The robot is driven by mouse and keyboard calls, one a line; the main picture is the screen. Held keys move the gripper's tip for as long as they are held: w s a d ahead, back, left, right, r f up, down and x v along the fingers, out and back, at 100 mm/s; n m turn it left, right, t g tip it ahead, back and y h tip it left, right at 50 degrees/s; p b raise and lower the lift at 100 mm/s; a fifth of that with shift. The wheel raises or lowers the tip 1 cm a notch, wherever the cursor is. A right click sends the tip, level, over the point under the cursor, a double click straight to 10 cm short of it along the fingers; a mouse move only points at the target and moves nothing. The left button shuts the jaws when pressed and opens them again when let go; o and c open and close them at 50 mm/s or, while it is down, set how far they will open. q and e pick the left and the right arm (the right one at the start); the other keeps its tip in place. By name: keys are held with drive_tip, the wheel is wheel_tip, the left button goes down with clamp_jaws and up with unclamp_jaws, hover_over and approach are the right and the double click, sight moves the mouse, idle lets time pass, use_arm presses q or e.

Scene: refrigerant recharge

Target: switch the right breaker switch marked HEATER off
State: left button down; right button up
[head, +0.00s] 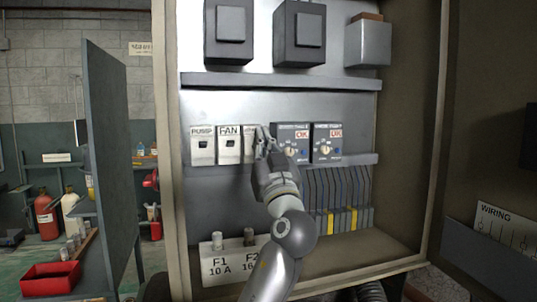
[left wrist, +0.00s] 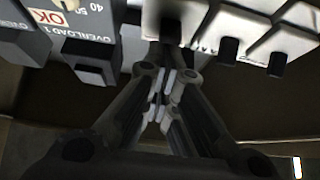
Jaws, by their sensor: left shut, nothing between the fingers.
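The right breaker (head: 248,146) is the third white breaker in the row, and my left gripper (head: 264,133) covers its right part and most of its label in the head view. In the left wrist view, which looks from below, its white body (left wrist: 192,22) and dark toggle (left wrist: 171,30) show just beyond the fingertips. My left gripper (left wrist: 163,84) is shut and empty, pointing at this breaker. I cannot tell whether the fingertips touch the toggle, nor its position. My right gripper is not in view.
The FAN breaker (head: 229,146) and PUMP breaker (head: 203,146) stand close to the left. Two overload relays (head: 327,144) sit just to the right. A grey rail (head: 283,80) runs above, and fuse holders (head: 217,241) stand below. The open cabinet door (head: 480,150) is at right.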

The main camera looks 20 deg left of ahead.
use_arm(q)
drive_tip(key=v, duration=1.2)
drive_tip(key=shift+d+f, duration=0.15)
drive_tip(key=shift+f, duration=0.1)
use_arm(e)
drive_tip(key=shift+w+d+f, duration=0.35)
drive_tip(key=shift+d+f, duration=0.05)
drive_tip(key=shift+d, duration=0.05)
use_arm(q)
drive_tip(key=shift+w, duration=0.1)
